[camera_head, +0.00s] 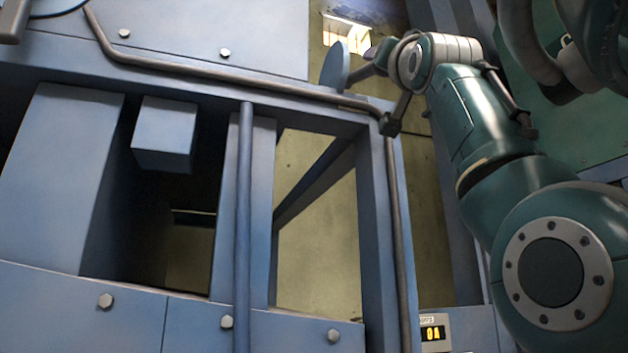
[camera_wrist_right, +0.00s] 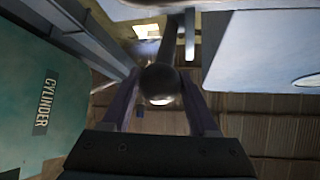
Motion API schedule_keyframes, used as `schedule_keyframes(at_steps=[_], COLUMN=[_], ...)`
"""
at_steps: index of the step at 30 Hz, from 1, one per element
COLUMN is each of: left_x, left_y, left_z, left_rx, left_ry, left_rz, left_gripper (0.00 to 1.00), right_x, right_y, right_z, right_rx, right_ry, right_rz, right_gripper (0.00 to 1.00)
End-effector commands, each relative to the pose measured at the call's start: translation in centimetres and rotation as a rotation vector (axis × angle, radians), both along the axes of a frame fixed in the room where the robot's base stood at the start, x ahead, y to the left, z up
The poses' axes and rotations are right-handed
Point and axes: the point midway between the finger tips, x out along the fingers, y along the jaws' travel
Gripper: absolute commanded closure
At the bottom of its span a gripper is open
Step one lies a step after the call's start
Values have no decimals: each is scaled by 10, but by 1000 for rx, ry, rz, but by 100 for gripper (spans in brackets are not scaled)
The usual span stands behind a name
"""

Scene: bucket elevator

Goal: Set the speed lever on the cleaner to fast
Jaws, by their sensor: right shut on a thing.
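In the right wrist view, a dark lever (camera_wrist_right: 176,47) ends in a round black knob (camera_wrist_right: 160,80). My right gripper (camera_wrist_right: 162,88) is shut on the knob, with one finger on each side of it. The lever extends up and away from the knob in that picture. In the head view my green right arm (camera_head: 480,120) comes in from the right, its far end beside the blue frame. The fingers and knob cannot be made out clearly there. No speed marking for the lever is readable. My left gripper is not in view.
A blue metal frame (camera_head: 376,230) with openings and bolted panels fills the head view's left and middle. A pipe (camera_head: 246,220) runs up its front. A green panel marked CYLINDER (camera_wrist_right: 45,105) stands left in the wrist view.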

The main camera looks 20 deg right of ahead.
Motion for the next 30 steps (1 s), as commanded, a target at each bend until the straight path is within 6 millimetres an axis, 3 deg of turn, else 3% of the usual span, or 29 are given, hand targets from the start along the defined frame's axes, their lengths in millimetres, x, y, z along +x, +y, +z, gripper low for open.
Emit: schedule_keyframes(at_steps=[3, 17, 18, 25, 30], left_x=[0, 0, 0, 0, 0], left_y=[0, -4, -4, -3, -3], left_z=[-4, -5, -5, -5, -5], left_rx=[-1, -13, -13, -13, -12], left_ry=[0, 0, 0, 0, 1], left_rz=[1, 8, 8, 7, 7], left_gripper=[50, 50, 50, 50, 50], right_x=[6, 8, 8, 6, 5], right_y=[-3, -4, -4, -4, -4], right_z=[-10, -12, -12, -10, -9], right_rx=[2, 3, 3, 2, 1], right_ry=[21, 29, 28, 20, 16], right_rz=[2, 1, 1, 1, 2], right_gripper=[100, 100, 39, 13, 12])
